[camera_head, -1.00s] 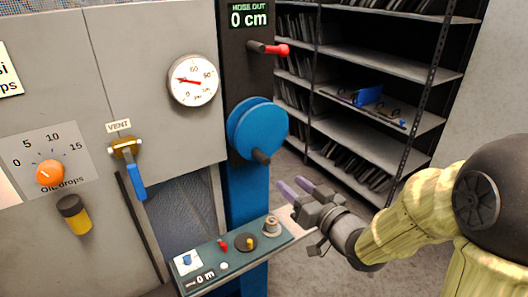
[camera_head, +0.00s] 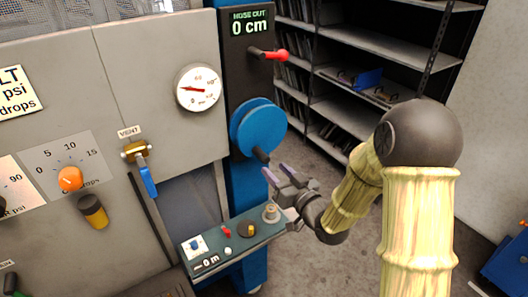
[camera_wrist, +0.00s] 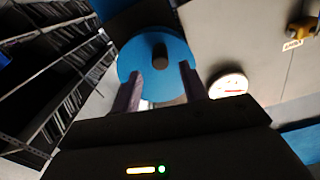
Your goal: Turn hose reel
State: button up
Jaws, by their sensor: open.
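The blue hose reel (camera_head: 257,126) is a round disc on a blue and black column, with a dark crank knob (camera_head: 261,155) at its lower edge. Above it a display (camera_head: 249,21) reads HOSE OUT 0 cm, and a red-tipped lever (camera_head: 268,55) sticks out to the right. My gripper (camera_head: 277,174) is open and empty, just below and right of the knob, apart from it. In the wrist view the reel (camera_wrist: 140,59) and its knob (camera_wrist: 160,56) show ahead, beyond and between my two fingers (camera_wrist: 163,90).
A small control panel (camera_head: 236,243) with knobs juts out below my gripper. A vent valve with a blue handle (camera_head: 148,181) and a round gauge (camera_head: 198,87) are on the grey cabinet to the left. Metal shelves (camera_head: 350,87) stand behind at the right.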

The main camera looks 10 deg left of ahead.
aim_at(267, 162)
jog(key=p+x, duration=0.2)
jog(key=x, duration=0.5)
jog(key=shift+p, duration=0.35)
grip_shut()
